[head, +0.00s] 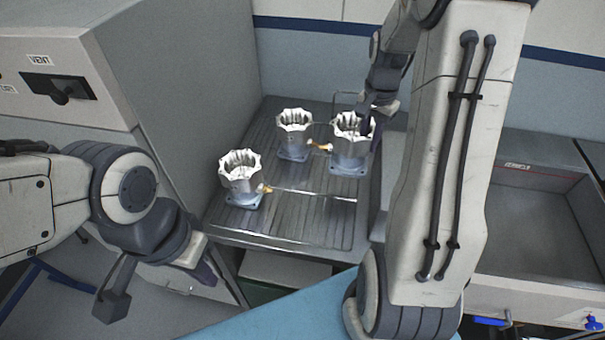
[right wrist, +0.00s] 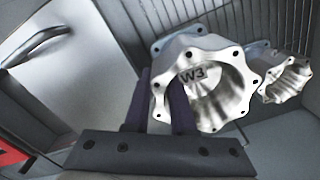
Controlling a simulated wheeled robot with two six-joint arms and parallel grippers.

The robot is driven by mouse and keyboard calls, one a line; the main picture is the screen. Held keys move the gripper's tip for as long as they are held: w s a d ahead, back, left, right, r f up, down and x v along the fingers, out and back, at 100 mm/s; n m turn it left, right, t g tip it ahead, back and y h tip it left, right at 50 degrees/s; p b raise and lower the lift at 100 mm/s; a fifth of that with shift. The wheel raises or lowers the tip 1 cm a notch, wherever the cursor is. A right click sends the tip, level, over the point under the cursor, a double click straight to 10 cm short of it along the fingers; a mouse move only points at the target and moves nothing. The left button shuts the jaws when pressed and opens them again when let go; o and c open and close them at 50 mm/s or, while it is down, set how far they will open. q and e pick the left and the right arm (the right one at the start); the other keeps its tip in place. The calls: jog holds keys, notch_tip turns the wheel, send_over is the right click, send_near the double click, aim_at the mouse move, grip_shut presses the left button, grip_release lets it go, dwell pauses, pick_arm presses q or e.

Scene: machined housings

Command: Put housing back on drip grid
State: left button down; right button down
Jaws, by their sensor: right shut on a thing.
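Three silver machined housings with scalloped rims and blue-grey base flanges are at the ribbed metal drip grid (head: 300,215). My right gripper (head: 370,118) is shut on the wall of the right-hand housing (head: 350,152), marked W3 in the right wrist view (right wrist: 205,85). One finger is inside its rim and one outside. This housing is upright over the grid's right part; I cannot tell whether its base touches. The second housing (head: 294,135) stands at the back, the third (head: 240,178) at the front left. My left gripper (head: 160,285) is open and empty, left of the grid.
A grey machine (head: 190,70) with a VENT label borders the grid on the left. An empty grey basin (head: 530,215) lies to the right. Brass fittings (head: 318,146) stick out between the housings. The front of the grid is clear.

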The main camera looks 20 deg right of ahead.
jog(key=s+a+f+p, duration=0.1)
jog(key=a+f+p, duration=0.4)
jog(key=a+f, duration=0.5)
jog(key=shift+s+a+f, duration=0.25)
jog(key=shift+a+f, duration=0.05)
jog(key=shift+a, duration=0.25)
jog(key=shift+f, duration=0.2)
jog(key=c, duration=0.8)
grip_release()
jog(key=shift+s, duration=0.1)
jog(key=shift+o, duration=0.2)
jog(key=shift+r, duration=0.1)
